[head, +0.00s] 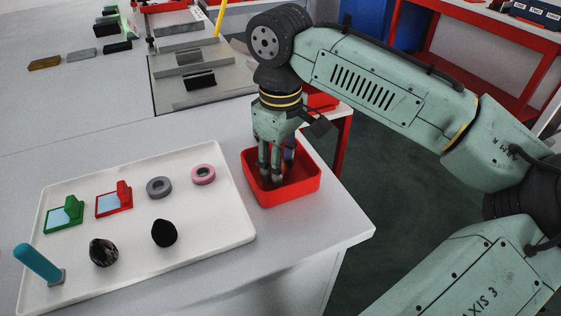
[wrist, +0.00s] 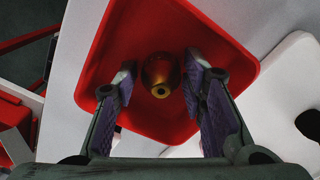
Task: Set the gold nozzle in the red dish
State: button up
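The red dish (head: 290,193) stands near the table's right edge, right of the white tray. My gripper (head: 270,178) points down into it. In the wrist view, the gold nozzle (wrist: 161,76) is inside the dish (wrist: 225,53), seen end-on with its small hole facing the camera. My gripper's fingers (wrist: 160,82) are on either side of the nozzle, with narrow gaps between it and the pads, so the gripper looks open. In the head view the fingers and the dish wall hide the nozzle.
The white tray (head: 205,235) holds a green clamp-like piece (head: 64,214), a red one (head: 115,201), a grey ring (head: 159,187), a pink ring (head: 203,174), two dark lumps and a teal peg (head: 38,263). A grey fixture stands behind. The table edge is close right of the dish.

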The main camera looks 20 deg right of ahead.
jog(key=shift+o, duration=1.2)
notch_tip(320, 180, up, 12)
jog(key=shift+r+b, duration=0.2)
jog(key=shift+b, duration=0.2)
jog(key=shift+s, duration=0.1)
